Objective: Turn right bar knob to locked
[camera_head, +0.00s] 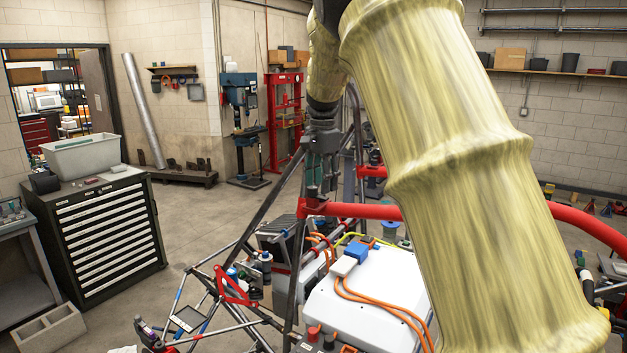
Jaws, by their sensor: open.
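My gripper (320,188) hangs from my arm just left of the middle of the view. Its dark fingers point down near the left end of a red bar (362,211). The fingers are open. I cannot tell whether they touch the bar. I cannot make out the right bar knob; it is too small to tell or hidden behind my gripper and arm. The tube chassis (283,195) has dark tubes and red bars, and part of it is hidden behind my arm.
A white case (375,295) with orange cables lies inside the chassis below the red bar. A black drawer cabinet (108,232) with a grey bin (82,156) on top stands at the left. The floor between the cabinet and the chassis is mostly clear. My arm covers much of the right side.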

